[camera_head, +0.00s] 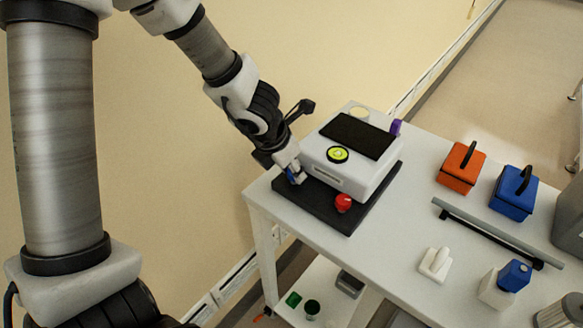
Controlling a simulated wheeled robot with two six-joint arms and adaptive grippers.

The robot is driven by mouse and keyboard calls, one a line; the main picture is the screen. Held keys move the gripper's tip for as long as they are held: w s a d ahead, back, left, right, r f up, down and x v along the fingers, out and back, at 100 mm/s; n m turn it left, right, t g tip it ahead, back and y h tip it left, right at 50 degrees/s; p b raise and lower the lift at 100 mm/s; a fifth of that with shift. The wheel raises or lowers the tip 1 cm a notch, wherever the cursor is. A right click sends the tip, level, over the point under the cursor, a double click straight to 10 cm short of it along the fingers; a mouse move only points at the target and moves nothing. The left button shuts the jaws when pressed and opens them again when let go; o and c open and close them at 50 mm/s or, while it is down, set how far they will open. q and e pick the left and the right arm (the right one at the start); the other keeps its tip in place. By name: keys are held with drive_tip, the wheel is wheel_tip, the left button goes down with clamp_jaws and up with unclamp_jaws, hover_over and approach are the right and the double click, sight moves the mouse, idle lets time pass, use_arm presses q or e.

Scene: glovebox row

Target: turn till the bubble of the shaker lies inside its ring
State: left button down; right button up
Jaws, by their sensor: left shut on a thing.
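The shaker (352,172) is a white box with a black top, standing on a dark base plate (332,211) on the white table. Its round yellow-green level (337,154) with a dark rim is on top near the left corner. The bubble is too small to place against its ring. A red knob (343,203) sits at the front corner and a purple knob (395,128) at the far right. My left gripper (295,178) is shut on a blue knob (290,174) at the shaker's left corner and hides most of it. My right gripper is not in view.
An orange box (460,168) and a blue box (513,193) with black handles stand to the right. A grey bar (490,232), a white block (434,264) and a blue-capped white bottle (503,284) are nearer. The table between shaker and bar is clear.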

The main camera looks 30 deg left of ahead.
use_arm(q)
drive_tip(key=shift+d+f+n+y+b, duration=0.15)
drive_tip(key=shift+n+y+b, duration=0.25)
drive_tip(key=shift+n+b, duration=0.55)
drive_tip(key=n+y, duration=0.1)
drive_tip(key=n, duration=0.2)
drive_tip(key=shift+d+n+y, duration=0.15)
drive_tip(key=shift+n+y, duration=0.35)
drive_tip(key=shift+n, duration=0.75)
drive_tip(key=shift+d+n+g+y+p, duration=0.1)
drive_tip(key=shift+n+g+y+p, duration=0.4)
drive_tip(key=shift+n+p, duration=0.7)
drive_tip(key=shift+n+b, duration=0.3)
drive_tip(key=shift+n, duration=0.2)
drive_tip(key=c, duration=0.8)
unclamp_jaws()
